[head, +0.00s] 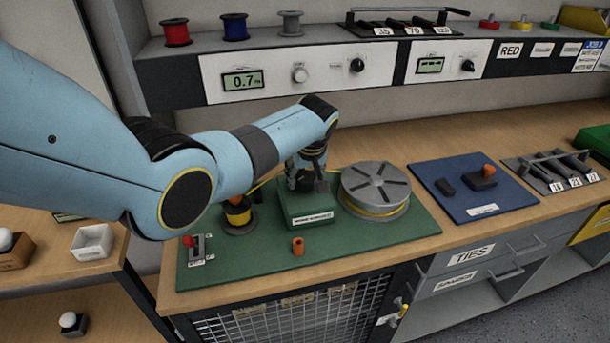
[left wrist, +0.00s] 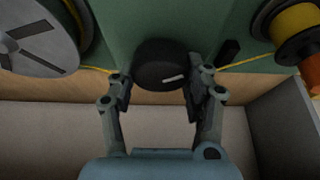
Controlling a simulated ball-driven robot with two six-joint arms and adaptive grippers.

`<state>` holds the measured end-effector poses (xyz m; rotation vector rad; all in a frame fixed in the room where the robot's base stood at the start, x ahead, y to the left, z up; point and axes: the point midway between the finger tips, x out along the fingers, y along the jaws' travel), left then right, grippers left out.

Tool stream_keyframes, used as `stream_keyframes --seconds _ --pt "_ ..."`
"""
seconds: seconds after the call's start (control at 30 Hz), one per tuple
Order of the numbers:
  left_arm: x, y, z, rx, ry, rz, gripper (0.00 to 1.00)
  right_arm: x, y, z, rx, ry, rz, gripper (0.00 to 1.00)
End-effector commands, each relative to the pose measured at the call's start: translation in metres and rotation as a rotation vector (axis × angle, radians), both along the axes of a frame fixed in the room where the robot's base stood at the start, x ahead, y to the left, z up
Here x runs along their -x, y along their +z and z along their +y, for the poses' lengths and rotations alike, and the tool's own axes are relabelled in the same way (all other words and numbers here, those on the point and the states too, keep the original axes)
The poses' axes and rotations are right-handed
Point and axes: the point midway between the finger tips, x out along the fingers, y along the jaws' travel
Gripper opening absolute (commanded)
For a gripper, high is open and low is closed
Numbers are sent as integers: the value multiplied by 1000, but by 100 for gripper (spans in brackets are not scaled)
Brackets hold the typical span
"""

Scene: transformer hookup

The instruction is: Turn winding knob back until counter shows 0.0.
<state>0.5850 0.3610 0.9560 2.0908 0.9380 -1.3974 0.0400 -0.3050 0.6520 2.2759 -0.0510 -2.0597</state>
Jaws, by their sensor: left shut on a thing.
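A black round winding knob (left wrist: 160,64) with a white mark sits on the face of the green box in the left wrist view. My left gripper (left wrist: 158,90) has one finger on each side of it and is shut on it. In the head view my left gripper (head: 306,176) is at the green box (head: 308,208), where the knob is hidden. A counter display (head: 242,80) on the shelf panel reads 0.7. The grey reel (head: 376,182) with yellow wire stands right of the box, and a yellow wire spool (head: 237,210) stands left of it. My right gripper is not in view.
A green board (head: 375,236) carries the box, reel, spool and a red-handled switch (head: 192,243). An orange peg (head: 298,246) stands in front of the box. A blue board (head: 475,190) lies to the right. The shelf panel stands behind the bench.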

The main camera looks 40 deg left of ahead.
Motion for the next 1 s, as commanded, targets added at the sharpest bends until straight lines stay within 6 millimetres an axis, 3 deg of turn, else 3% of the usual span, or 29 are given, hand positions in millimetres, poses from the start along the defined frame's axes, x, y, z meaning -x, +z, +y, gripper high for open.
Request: stream_keyframes --seconds 0.5,1.0 --pt "1 -2 1 1 455 -1 17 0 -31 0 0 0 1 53" --pt "2 -1 1 1 661 -2 17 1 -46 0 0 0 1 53"
